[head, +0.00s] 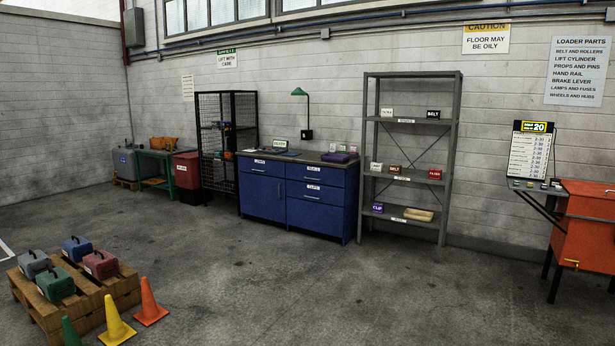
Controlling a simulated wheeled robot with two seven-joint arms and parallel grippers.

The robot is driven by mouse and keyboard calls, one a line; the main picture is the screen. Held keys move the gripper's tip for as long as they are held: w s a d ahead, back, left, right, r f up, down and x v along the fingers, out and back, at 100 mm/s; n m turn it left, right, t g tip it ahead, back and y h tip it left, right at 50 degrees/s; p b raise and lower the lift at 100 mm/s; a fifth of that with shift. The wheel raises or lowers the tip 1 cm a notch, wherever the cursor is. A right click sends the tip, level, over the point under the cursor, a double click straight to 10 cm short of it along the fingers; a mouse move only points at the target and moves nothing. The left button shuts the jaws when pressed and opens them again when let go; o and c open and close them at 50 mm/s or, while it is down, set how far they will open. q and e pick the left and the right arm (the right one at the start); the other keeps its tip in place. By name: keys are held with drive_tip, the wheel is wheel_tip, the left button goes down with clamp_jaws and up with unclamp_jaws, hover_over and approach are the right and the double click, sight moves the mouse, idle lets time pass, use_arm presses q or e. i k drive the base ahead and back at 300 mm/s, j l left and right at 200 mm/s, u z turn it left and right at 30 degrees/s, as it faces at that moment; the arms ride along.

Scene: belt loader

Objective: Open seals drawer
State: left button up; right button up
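The blue cabinet (262,197) stands against the back wall at the middle of the head view. Its upper right drawer (335,176) has a small white label that seems to read SEALS, and a pale bar handle. This drawer looks closed, its front flush with the cabinet. Below it is another closed drawer (335,206), whose label seems to read CLIPS. A third drawer (262,170) sits at the upper left, above a door panel. Neither of my grippers shows in this view.
Open grey floor (270,290) lies before the cabinet. A pallet (125,288) with several toolboxes and several cones (148,300) stand at front left. A metal shelf (455,150) is right of the cabinet, a mesh cage (210,135) left. An orange tank (585,230) stands far right.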

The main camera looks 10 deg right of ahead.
sight(322, 175)
drive_tip(key=i+z, duration=0.35)
drive_tip(key=i+j, duration=0.1)
drive_tip(key=i, duration=6.05)
drive_tip(key=i+l+z, duration=0.15)
drive_tip(key=i+z, duration=0.15)
drive_tip(key=i, duration=0.45)
